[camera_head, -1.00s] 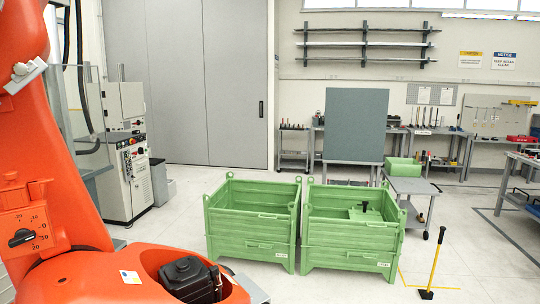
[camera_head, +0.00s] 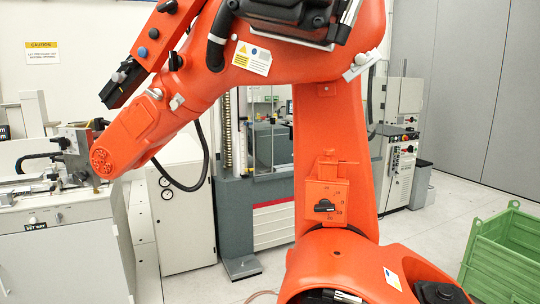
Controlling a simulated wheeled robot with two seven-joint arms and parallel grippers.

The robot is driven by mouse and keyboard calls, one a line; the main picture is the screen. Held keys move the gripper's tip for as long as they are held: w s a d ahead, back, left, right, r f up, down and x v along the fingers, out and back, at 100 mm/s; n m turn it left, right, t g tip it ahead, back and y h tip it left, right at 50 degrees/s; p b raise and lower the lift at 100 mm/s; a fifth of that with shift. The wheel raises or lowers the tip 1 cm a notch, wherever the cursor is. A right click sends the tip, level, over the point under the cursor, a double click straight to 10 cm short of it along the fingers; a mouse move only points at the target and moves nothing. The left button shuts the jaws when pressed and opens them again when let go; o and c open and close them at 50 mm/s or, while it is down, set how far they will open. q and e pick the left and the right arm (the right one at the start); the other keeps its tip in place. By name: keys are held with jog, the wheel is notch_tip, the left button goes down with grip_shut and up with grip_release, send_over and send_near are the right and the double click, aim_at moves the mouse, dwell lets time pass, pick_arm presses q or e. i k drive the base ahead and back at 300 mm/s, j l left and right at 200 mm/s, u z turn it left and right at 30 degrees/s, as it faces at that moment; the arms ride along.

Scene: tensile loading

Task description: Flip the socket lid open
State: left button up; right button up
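I cannot make out a socket lid for certain in this view. A large orange industrial robot arm (camera_head: 335,130) stands in the middle and reaches up and over to the left. On its upright part is a small orange panel (camera_head: 326,190) with a black knob and scale marks. A black part (camera_head: 440,292) sits on its orange base at the bottom right. Neither of my grippers is in view.
A white bench (camera_head: 60,245) with a clamping device stands at the left. A grey machine (camera_head: 235,220) stands behind the orange arm. A green crate (camera_head: 505,258) is at the right edge. Free floor (camera_head: 425,235) lies between the arm and the crate.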

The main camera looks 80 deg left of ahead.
aim_at(329, 152)
jog(key=u, duration=0.5)
jog(key=l+u, duration=0.1)
jog(key=u, duration=0.35)
jog(key=l+u, duration=0.1)
jog(key=u, duration=0.4)
jog(key=l+u, duration=0.1)
jog(key=u, duration=0.85)
jog(key=l, duration=0.05)
